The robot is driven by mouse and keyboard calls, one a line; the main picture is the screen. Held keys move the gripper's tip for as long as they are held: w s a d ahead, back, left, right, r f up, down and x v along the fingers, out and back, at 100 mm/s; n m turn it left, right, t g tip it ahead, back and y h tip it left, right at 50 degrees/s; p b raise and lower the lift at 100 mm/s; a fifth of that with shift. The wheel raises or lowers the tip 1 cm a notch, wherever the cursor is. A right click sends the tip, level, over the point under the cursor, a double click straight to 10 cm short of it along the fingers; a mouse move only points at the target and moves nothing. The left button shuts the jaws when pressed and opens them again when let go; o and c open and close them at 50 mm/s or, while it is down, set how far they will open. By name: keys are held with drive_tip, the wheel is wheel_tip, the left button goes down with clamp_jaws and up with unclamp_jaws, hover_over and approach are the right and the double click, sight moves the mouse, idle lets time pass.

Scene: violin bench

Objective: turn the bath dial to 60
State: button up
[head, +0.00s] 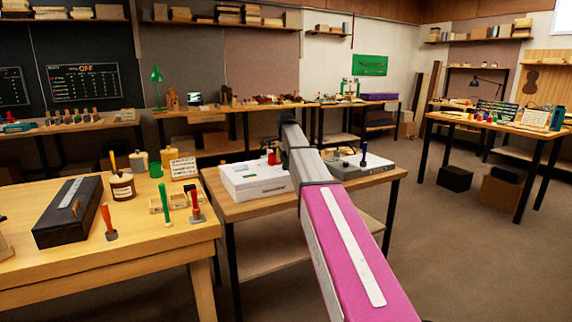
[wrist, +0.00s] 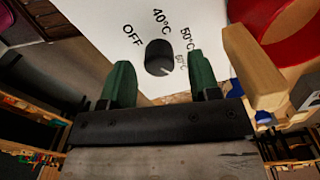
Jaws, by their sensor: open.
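The bath dial (wrist: 159,57) is a round black knob on a white panel (wrist: 205,22) in the wrist view. The marks OFF, 40°C, 50°C and 60°C are printed around it. A small pale mark shows on the knob's lower edge; I cannot tell surely which setting it points to. My gripper (wrist: 159,66) is open, with one green finger on each side of the dial; contact is not clear. In the head view, a white box (head: 262,188), seemingly the bath, stands on the middle table; my arm hides my gripper there.
A red round thing (wrist: 270,25) and a cream wooden piece (wrist: 252,65) are close right of my fingers in the wrist view. A grey box (head: 345,172) shares the middle table (head: 262,208). The near-left bench (head: 150,240) holds a black case (head: 68,210) and tools.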

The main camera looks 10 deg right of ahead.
wheel_tip(320, 180, up, 10)
idle(0.4)
